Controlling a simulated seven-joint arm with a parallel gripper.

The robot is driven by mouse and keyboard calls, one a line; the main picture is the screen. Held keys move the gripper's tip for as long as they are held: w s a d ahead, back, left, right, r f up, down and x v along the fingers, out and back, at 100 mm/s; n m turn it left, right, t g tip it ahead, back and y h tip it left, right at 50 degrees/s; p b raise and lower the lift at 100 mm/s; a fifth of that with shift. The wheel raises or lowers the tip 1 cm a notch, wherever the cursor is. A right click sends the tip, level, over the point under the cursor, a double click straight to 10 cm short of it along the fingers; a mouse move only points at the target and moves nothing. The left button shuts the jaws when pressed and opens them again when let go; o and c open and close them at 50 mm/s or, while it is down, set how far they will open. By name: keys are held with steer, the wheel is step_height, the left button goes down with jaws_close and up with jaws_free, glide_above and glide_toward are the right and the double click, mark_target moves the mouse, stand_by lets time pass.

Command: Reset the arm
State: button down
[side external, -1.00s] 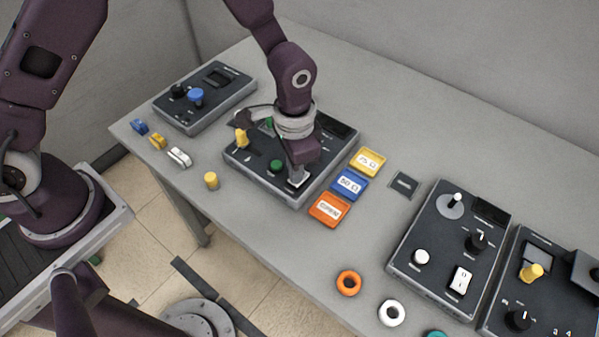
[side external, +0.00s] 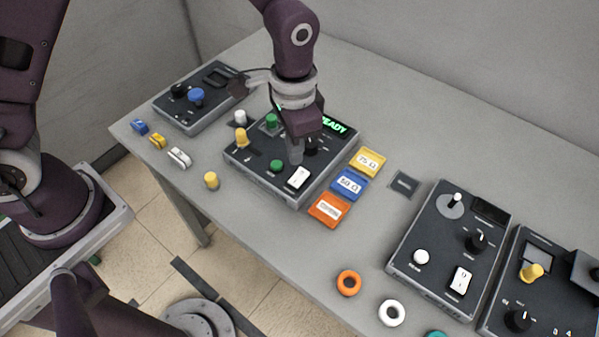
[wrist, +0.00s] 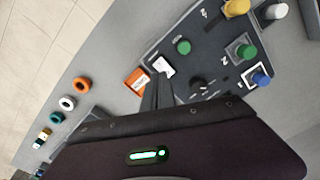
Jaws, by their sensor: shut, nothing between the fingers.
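My gripper (side external: 296,156) is shut and empty, its fingers pointing down just above the middle control box (side external: 262,180). In the wrist view the closed fingers (wrist: 154,108) end close to the white rocker switch (wrist: 163,66). The same switch (side external: 299,178) shows in the side view just in front of the fingertips, with a small gap visible. The box's display (side external: 334,128) is lit green and reads "READY", its left part hidden by my gripper. A green button (side external: 277,166) and a yellow knob (side external: 241,137) are on the box.
Yellow (side external: 367,162), blue (side external: 349,184) and orange (side external: 329,209) trays lie right of the box. Another box with a blue knob (side external: 196,96) stands at the back left. Two more boxes (side external: 440,262) stand right. Orange (side external: 349,282) and white (side external: 392,312) rings lie near the front edge.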

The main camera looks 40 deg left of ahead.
steer(key=shift+r, duration=0.1)
steer(key=s+a+r+n+t, duration=0.1)
steer(key=a+r, duration=0.3)
steer(key=r, duration=0.5)
steer(key=s+a+r+n+t, duration=0.2)
steer(key=s+a+r, duration=0.3)
steer(key=s, duration=0.4)
steer(key=s+a+r+n+t, duration=0.2)
steer(key=s+a+r, duration=0.3)
steer(key=s, duration=0.4)
steer(key=shift+a+r+n+t, duration=0.25)
steer(key=shift+r+n, duration=0.25)
steer(key=shift+r, duration=0.25)
steer(key=c, duration=2.2)
jaws_free()
steer(key=shift+w, duration=0.1)
